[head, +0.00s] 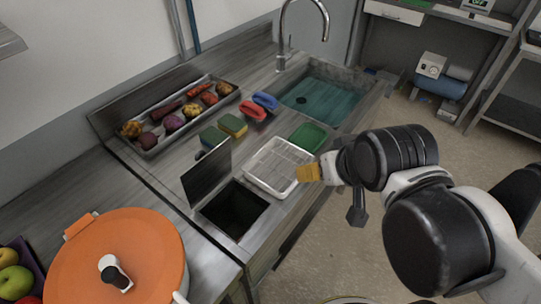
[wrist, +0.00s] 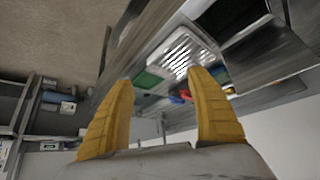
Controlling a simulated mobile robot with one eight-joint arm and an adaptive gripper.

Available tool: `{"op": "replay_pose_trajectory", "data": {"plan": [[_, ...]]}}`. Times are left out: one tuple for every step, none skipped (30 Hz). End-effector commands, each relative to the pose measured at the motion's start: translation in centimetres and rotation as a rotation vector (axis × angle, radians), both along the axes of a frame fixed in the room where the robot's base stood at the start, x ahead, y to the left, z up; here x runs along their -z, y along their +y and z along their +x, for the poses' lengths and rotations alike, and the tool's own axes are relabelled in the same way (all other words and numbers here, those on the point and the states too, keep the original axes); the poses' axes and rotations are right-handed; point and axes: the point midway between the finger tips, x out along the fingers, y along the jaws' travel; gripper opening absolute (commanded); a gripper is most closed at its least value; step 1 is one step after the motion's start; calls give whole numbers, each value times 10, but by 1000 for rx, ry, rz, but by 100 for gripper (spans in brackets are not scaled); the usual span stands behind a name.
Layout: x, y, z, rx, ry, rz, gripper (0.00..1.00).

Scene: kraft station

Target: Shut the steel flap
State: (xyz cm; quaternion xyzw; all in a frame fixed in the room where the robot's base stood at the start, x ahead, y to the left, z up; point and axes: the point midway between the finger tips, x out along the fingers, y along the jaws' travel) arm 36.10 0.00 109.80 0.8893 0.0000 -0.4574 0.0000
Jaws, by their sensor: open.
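The steel flap (head: 207,174) is a dark plate standing raised at the back-left edge of a square opening (head: 233,209) in the steel counter. In the wrist view the flap (wrist: 262,52) shows at the upper right as a dark panel. My gripper (head: 308,173) has yellow fingers and is to the right of the opening, by the right end of the white basket. In the wrist view my gripper (wrist: 163,108) shows its two yellow fingers spread apart with nothing between them. It is apart from the flap.
A white basket (head: 256,180) and a green tray (head: 309,137) lie on the counter between opening and sink (head: 345,101). Sponges (head: 232,124) lie behind the basket. A food tray (head: 222,105) lies at the back. An orange pot (head: 150,262) stands front left.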

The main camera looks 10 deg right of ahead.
Motion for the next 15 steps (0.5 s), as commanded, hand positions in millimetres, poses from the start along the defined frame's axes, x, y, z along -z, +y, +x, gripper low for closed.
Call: {"op": "replay_pose_trajectory", "data": {"plan": [[0,0,0,0,0,0,48],[0,0,0,0,0,0,39],[0,0,0,0,0,0,27],[-1,0,0,-1,0,0,18],[-2,2,1,-6,1,0,9],[-5,4,4,-17,3,-1,0],[-9,7,8,-28,5,-2,0],[-14,12,12,-44,8,-2,0],[-23,19,20,-72,13,-2,0],[-30,26,27,-100,17,-5,0],[-37,35,35,-128,22,-7,0],[-47,48,47,-174,31,-10,0],[-54,60,56,-211,37,-12,0],[-60,72,66,-250,43,-15,0],[-67,89,78,-301,51,-19,0]]}}
